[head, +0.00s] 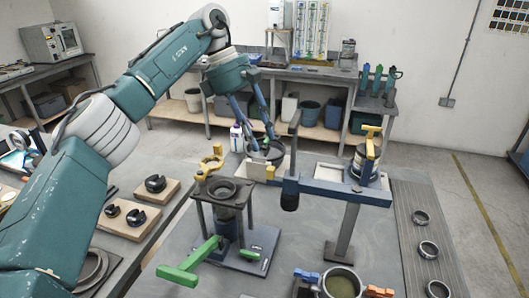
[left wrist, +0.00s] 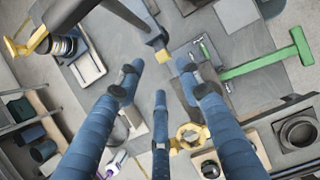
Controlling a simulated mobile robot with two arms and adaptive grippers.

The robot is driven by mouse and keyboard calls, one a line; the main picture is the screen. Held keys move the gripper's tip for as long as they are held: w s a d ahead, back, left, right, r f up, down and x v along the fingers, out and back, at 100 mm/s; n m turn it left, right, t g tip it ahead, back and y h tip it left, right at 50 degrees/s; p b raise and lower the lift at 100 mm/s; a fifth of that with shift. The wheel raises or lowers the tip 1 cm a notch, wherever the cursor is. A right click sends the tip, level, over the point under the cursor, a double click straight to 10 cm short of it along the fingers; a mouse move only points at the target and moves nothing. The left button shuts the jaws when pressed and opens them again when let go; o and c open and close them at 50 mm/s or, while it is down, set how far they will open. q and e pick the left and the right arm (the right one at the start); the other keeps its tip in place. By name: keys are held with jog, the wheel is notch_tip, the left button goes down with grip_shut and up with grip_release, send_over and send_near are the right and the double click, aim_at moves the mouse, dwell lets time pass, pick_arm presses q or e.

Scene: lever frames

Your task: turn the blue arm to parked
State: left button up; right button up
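The blue arm (head: 325,190) is a horizontal beam on a grey post (head: 341,235). Its right end is by a grey canister (head: 361,166) with a yellow clamp (head: 369,140). A dark upright rod with a black lower end (head: 289,200) crosses its left part, and a pale yellow block (head: 270,172) is at the left tip. My left gripper (head: 267,138) is above and behind that tip, over a round dark dish. In the left wrist view its blue fingers (left wrist: 160,82) are spread and empty. Contact with the arm cannot be told. My right gripper is not visible.
A stand with a green handle (head: 190,262) and yellow fitting (head: 210,162) is left of the arm. A pot (head: 341,284) with blue and orange grips is at the front. Dark rings (head: 428,249) lie on the right strip. The grey table between is partly clear.

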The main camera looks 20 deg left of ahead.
pick_arm(q)
jog(key=shift+v, duration=1.65)
